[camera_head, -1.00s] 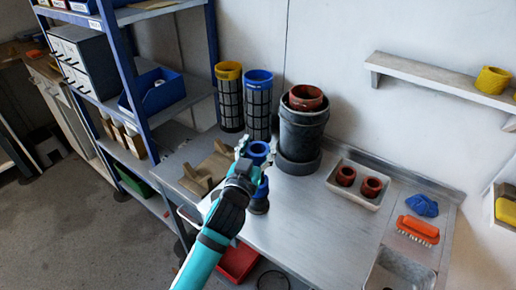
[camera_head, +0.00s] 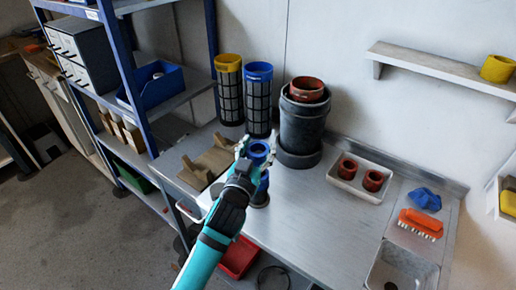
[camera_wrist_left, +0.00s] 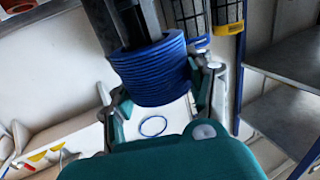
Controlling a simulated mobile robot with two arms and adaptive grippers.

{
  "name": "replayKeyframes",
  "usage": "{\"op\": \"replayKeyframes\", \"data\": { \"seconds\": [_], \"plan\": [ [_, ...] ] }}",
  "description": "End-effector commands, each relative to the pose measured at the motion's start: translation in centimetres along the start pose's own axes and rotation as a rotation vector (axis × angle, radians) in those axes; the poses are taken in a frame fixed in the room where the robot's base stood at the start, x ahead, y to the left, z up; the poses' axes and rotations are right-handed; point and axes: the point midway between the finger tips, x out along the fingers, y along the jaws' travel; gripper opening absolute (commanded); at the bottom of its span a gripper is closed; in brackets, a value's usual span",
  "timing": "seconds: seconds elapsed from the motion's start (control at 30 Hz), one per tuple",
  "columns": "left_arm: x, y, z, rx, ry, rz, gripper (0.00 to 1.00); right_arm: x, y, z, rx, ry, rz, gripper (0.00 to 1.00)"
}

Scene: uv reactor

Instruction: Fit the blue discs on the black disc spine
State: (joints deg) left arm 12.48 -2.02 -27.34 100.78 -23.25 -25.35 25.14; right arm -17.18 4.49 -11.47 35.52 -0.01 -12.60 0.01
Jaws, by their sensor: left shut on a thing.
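My left gripper (camera_head: 257,152) is shut on a blue disc stack (camera_head: 259,147) above the bench, in front of the tall filter cages. In the left wrist view, the ribbed blue disc stack (camera_wrist_left: 158,72) sits between the fingers, around a dark cylindrical part (camera_wrist_left: 125,25). In the head view, more blue and a dark round base (camera_head: 261,200) show below the gripper, and my arm partly hides them. A thin blue ring (camera_wrist_left: 153,126) shows beyond the stack in the wrist view; I cannot tell what it rests on. My right gripper is not in view.
A yellow-topped cage (camera_head: 229,95) and a blue-topped cage (camera_head: 259,100) stand behind. A dark bucket (camera_head: 303,128) stands to their right. A brown cradle (camera_head: 207,163) lies left of my gripper. A tray (camera_head: 345,184) holds red cups. The bench's middle is clear.

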Motion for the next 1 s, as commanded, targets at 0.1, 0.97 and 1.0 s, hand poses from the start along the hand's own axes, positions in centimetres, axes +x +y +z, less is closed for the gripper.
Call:
{"op": "replayKeyframes", "data": {
  "seconds": [0.1,0.97,1.0],
  "plan": [
    [0.0,0.0,0.5,0.000,0.000,0.000,0.21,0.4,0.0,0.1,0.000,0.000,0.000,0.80],
    [0.0,0.0,3.1,-0.001,0.000,0.000,0.21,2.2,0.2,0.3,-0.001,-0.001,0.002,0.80],
    [0.0,0.0,3.2,-0.001,0.000,0.000,0.21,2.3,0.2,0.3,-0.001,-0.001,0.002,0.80]
  ]
}}
